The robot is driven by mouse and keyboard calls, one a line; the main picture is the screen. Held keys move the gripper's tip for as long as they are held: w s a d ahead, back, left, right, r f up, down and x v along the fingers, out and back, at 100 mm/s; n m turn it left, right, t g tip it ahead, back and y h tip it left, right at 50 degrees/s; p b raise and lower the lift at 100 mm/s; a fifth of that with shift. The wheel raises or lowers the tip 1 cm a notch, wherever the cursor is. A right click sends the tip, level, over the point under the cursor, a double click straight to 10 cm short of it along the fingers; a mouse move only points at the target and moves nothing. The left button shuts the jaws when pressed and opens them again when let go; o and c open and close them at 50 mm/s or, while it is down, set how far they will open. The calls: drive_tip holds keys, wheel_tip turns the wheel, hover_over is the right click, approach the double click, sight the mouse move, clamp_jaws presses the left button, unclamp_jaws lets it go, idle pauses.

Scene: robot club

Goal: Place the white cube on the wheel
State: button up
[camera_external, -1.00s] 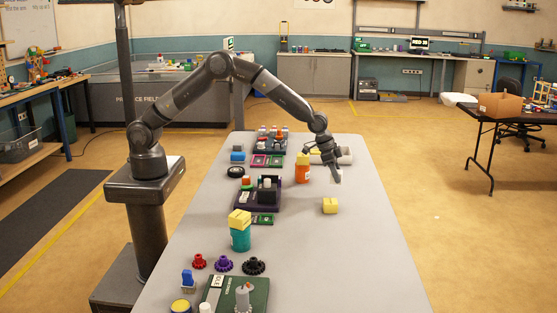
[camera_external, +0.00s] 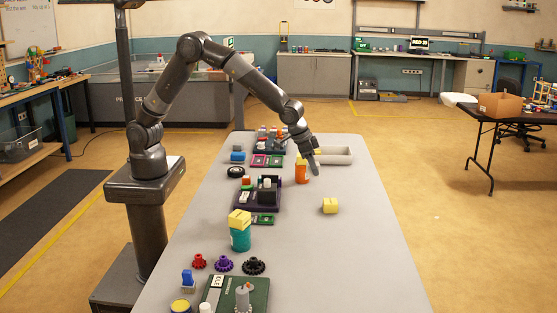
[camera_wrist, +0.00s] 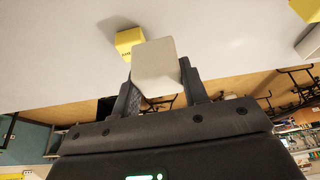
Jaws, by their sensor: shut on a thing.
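My gripper (camera_external: 316,172) is over the far part of the grey table. In the wrist view my gripper (camera_wrist: 160,88) is shut on the white cube (camera_wrist: 155,60), which sits between the two fingers. In the external view I cannot make out the cube. The wheel (camera_external: 236,172) is black with a light hub and lies flat near the table's left edge, left of my gripper and well apart from it. The wheel does not show in the wrist view.
An orange bottle (camera_external: 302,172) stands right beside my gripper. A white tray (camera_external: 338,156) lies behind it. A yellow block (camera_external: 330,205) lies right of centre. The right side is clear.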

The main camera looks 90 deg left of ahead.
drive_tip(key=s+a+r+n+g+y, duration=0.1)
drive_tip(key=s+a+n+g, duration=0.25)
drive_tip(key=s+n, duration=0.7)
drive_tip(key=s+a+r+n+g+y, duration=0.15)
drive_tip(key=s+a+n, duration=0.4)
drive_tip(key=s, duration=0.75)
drive_tip(key=s+a+n+g+y, duration=0.1)
drive_tip(key=s+a+n+g, duration=0.2)
drive_tip(key=s+n, duration=0.75)
hover_over(236, 170)
drive_tip(key=shift+m+h, duration=0.25)
drive_tip(key=shift+h, duration=0.1)
wheel_tip(236, 170, down, 7)
drive_tip(key=shift+a+r, duration=0.1)
drive_tip(key=shift+a, duration=0.05)
drive_tip(key=shift+f, duration=2.1)
drive_tip(key=o, duration=1)
drive_tip(key=shift+c, duration=0.2)
